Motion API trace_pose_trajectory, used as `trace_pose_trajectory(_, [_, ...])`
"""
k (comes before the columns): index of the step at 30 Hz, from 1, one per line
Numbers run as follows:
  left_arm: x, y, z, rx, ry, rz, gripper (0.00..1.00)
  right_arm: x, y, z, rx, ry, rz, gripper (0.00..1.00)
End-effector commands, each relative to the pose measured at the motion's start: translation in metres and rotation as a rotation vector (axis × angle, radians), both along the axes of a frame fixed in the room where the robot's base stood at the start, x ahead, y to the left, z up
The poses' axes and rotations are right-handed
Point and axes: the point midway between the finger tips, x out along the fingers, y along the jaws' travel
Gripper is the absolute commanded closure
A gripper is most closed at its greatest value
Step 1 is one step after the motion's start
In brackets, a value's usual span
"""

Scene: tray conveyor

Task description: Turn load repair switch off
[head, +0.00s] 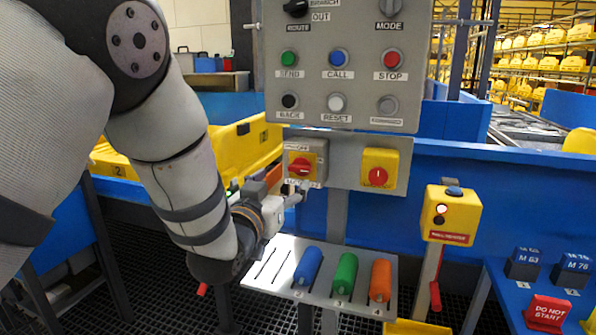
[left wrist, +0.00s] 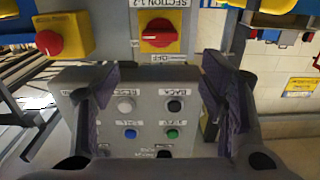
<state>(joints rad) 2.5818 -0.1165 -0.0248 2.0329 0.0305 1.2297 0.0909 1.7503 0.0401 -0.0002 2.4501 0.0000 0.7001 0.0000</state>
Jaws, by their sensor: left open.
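The right switch (head: 378,177) has an upright white mark. A yellow box (head: 453,214) with a lit lamp stands farther right; its small red label is hard to read. My left gripper (head: 292,192) is open and empty just below the left switch. My right gripper is not in view.
The button panel (head: 338,70) is above the switches. Below is a grey rack (head: 256,268) with blue, green and orange cylinders. A red-handled lever (head: 435,294) hangs under the yellow box. A blue shelf (head: 500,292) at right holds small blocks and a red "DO NOT START" sign (head: 547,313).

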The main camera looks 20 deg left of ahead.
Motion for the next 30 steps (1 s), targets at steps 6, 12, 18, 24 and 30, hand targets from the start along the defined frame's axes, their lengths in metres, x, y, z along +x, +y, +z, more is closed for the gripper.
trace_pose_trajectory(6, [0.057,-0.002,-0.011,-0.001,0.013,0.0,0.35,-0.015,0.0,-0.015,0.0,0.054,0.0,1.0])
trace_pose_trajectory(12, [0.094,-0.003,-0.01,-0.001,0.013,0.0,0.35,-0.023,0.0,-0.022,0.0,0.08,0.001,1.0])
trace_pose_trajectory(18, [0.104,-0.003,-0.006,-0.001,0.011,0.001,0.35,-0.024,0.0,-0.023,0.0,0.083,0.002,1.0])
trace_pose_trajectory(24, [0.104,-0.003,-0.005,-0.001,0.01,0.001,0.42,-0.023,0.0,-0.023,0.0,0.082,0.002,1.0])
trace_pose_trajectory(30, [0.103,-0.003,-0.005,0.0,0.01,0.001,0.83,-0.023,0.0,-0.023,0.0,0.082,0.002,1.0])
